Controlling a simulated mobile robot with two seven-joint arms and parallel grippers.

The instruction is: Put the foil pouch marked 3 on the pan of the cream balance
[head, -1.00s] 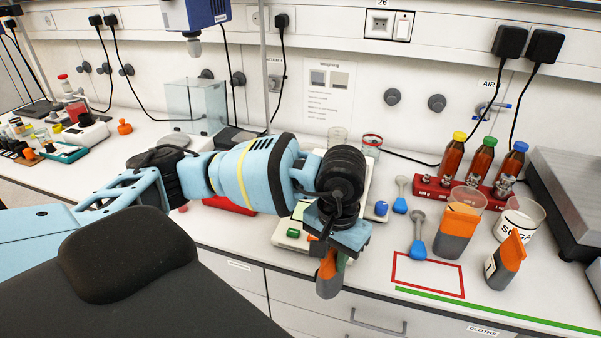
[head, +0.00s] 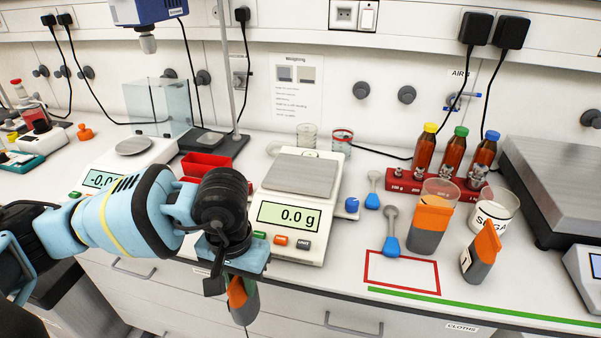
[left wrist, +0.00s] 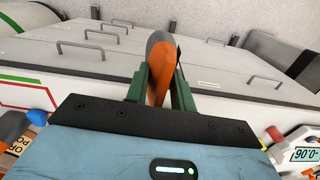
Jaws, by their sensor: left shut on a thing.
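My left gripper (left wrist: 160,82) is shut on an orange and grey foil pouch (head: 243,301), also seen in the left wrist view (left wrist: 163,60). It hangs in front of the bench edge, below and left of the middle balance. The pouch's number is not visible. The middle balance (head: 286,245) looks cream and reads 0.0 g; its square metal pan (head: 301,175) is empty. Another balance (head: 152,155), with a round pan, is partly behind my left arm. Two similar pouches stand on the right, one (head: 427,238) upright and one (head: 480,255) tilted; their marks are unreadable. My right gripper is out of view.
A red tray (head: 207,161) lies between the balances. A stand rod (head: 227,70) rises behind.

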